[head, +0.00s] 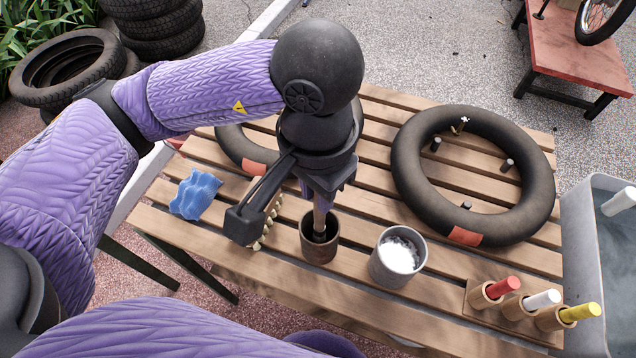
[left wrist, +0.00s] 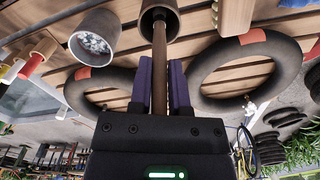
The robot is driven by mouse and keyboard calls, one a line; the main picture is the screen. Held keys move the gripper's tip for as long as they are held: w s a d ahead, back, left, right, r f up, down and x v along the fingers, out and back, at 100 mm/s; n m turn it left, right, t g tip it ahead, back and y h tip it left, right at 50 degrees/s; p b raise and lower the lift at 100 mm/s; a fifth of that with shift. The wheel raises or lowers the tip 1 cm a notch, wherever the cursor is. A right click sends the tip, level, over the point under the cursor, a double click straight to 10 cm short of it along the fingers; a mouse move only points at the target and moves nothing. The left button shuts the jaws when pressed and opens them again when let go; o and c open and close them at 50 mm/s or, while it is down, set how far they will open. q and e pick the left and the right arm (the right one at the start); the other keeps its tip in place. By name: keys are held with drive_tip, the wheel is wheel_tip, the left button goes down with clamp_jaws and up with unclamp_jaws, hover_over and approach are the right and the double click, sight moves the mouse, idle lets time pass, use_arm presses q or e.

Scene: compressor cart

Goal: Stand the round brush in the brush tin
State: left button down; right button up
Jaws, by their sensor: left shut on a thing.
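The round brush (head: 319,222) has a wooden handle and stands nearly upright, with its dark lower end inside the brush tin (head: 319,252). The tin is a small brown-grey cup on the slatted table. My left gripper (head: 321,200) is above the tin, pointing down, shut on the brush handle. In the left wrist view the handle (left wrist: 159,62) runs between the two purple fingers (left wrist: 164,85) to the mouth of the tin (left wrist: 171,18). Whether the brush touches the tin's bottom is hidden. My right gripper is in neither view.
A grey can with white contents (head: 398,257) stands just right of the tin. Inner tubes (head: 405,170) lie behind. Several coloured markers (head: 503,287) stand in a wooden holder at front right, near a water tub (head: 585,270).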

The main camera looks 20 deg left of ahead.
use_arm(q)
drive_tip(key=c, duration=0.5)
unclamp_jaws()
drive_tip(key=shift+c, duration=0.2)
drive_tip(key=shift+o, duration=0.2)
drive_tip(key=shift+r, duration=0.1)
wheel_tip(320, 180, up, 10)
drive_tip(key=p, duration=0.3)
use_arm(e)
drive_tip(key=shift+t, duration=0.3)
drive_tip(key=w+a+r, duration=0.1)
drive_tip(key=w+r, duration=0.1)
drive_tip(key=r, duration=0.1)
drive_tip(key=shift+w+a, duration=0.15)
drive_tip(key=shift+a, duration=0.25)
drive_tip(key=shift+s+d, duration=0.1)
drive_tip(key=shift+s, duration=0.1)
